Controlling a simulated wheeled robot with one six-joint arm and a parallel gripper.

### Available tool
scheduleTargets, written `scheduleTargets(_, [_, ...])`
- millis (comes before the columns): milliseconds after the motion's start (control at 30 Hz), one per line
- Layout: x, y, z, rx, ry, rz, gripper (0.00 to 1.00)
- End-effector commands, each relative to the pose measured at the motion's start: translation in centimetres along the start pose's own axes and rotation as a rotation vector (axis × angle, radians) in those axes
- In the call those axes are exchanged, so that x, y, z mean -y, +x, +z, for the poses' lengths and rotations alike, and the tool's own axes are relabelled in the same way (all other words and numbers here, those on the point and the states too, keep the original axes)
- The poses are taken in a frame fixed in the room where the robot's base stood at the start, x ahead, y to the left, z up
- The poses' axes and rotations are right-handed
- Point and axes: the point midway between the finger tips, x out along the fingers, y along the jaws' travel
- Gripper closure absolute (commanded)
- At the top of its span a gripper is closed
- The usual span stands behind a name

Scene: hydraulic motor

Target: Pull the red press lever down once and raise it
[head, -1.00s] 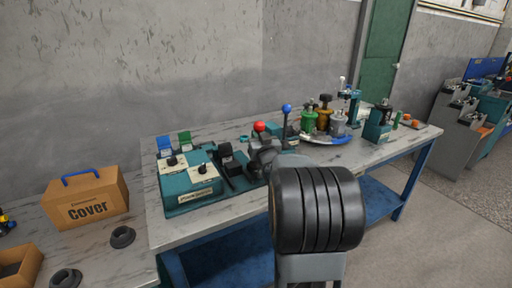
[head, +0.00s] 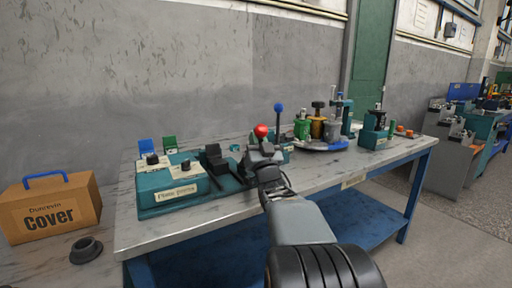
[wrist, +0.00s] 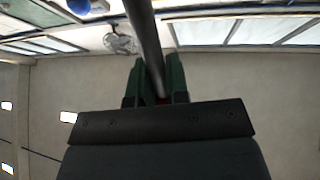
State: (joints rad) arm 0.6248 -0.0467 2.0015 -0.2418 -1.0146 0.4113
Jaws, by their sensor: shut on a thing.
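The red lever knob (head: 261,131) shows just above my gripper (head: 262,152) in the head view, over the middle of the bench. In the wrist view, a dark rod (wrist: 147,35) runs down between the two green-edged fingers of my gripper (wrist: 157,70), with a bit of red at their base. My gripper is shut on this lever. My gripper and wrist hide most of the lever's lower part and its base. A second lever with a blue knob (head: 279,107) stands upright just behind and to the right; its knob also shows in the wrist view (wrist: 79,5).
A teal control box (head: 165,188) and a black-topped unit (head: 214,160) stand left of my gripper. A round tray (head: 320,145) with several coloured canisters is to the right, with another teal device (head: 376,136) beyond. A cardboard cover box (head: 50,207) sits at far left.

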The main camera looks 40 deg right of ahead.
Motion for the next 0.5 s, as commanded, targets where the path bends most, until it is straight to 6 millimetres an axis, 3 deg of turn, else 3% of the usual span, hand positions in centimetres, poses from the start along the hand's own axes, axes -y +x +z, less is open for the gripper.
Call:
scheduleTargets(33, [0.04, 0.13, -0.7, -0.022, 0.0, -0.002, 1.0])
scheduleTargets(400, [0.04, 0.19, -0.82, -0.024, 0.0, -0.002, 1.0])
scheduleTargets(433, [0.04, 0.19, -0.82, -0.024, 0.0, -0.002, 0.83])
scheduleTargets(500, [0.04, 0.19, -0.82, -0.024, 0.0, -0.002, 0.76])
